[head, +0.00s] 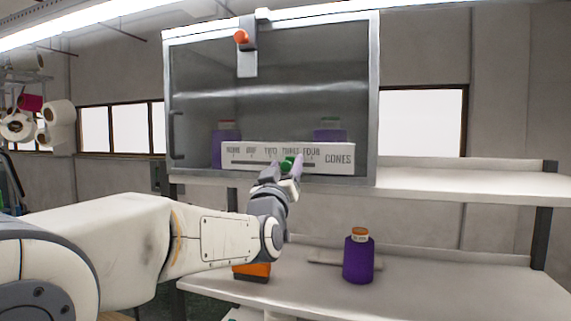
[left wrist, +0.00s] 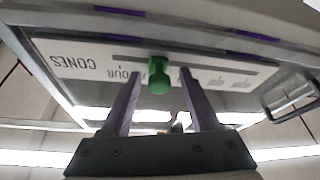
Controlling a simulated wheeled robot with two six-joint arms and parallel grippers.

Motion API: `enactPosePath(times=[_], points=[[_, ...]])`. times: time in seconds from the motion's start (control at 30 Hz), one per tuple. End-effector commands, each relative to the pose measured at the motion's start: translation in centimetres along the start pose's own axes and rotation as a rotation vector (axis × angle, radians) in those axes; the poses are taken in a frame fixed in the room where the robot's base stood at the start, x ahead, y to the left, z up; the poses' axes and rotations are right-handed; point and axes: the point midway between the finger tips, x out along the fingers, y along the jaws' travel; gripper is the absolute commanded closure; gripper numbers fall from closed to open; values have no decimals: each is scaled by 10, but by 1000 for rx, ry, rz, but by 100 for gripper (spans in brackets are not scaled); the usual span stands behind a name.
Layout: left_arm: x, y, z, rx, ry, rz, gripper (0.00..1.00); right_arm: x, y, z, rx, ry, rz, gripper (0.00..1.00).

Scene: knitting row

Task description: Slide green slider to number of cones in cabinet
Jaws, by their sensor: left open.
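The cabinet (head: 272,58) has a glass front. Two purple cones show inside, one at the left (head: 226,150) and one at the right (head: 330,135), partly hidden by the white label strip (head: 245,150). The strip reads NONE to FOUR, then CONES, and shows upside down in the left wrist view (left wrist: 90,65). The green slider (head: 287,163) is near THREE. My left gripper (head: 280,178) is open just in front of it. In the left wrist view the green slider (left wrist: 159,78) appears between the two fingertips, with gaps at both sides; I cannot tell the depth.
A purple cone with an orange top (head: 359,262) stands on the lower table (head: 450,285), outside the cabinet. An orange box (head: 252,271) is left of it. An orange-knobbed latch (head: 245,45) is on the cabinet's top. An empty shelf (head: 460,182) extends right.

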Motion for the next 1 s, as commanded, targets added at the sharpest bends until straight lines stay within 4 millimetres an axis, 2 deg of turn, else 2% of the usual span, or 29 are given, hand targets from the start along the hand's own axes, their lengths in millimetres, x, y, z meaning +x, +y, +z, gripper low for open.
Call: enactPosePath(times=[0.07, 0.2, 0.23, 1.0], points=[[0, 0, 0, 0, 0, 0, 42, 0, 0, 0, 0, 0, 0, 100], [0, 0, 0, 0, 0, 0, 96, 0, 0, 0, 0, 0, 0, 100], [0, 0, 0, 0, 0, 0, 100, 0, 0, 0, 0, 0, 0, 100], [0, 0, 0, 0, -1, 0, 100, 0, 0, 0, 0, 0, 0, 100]])
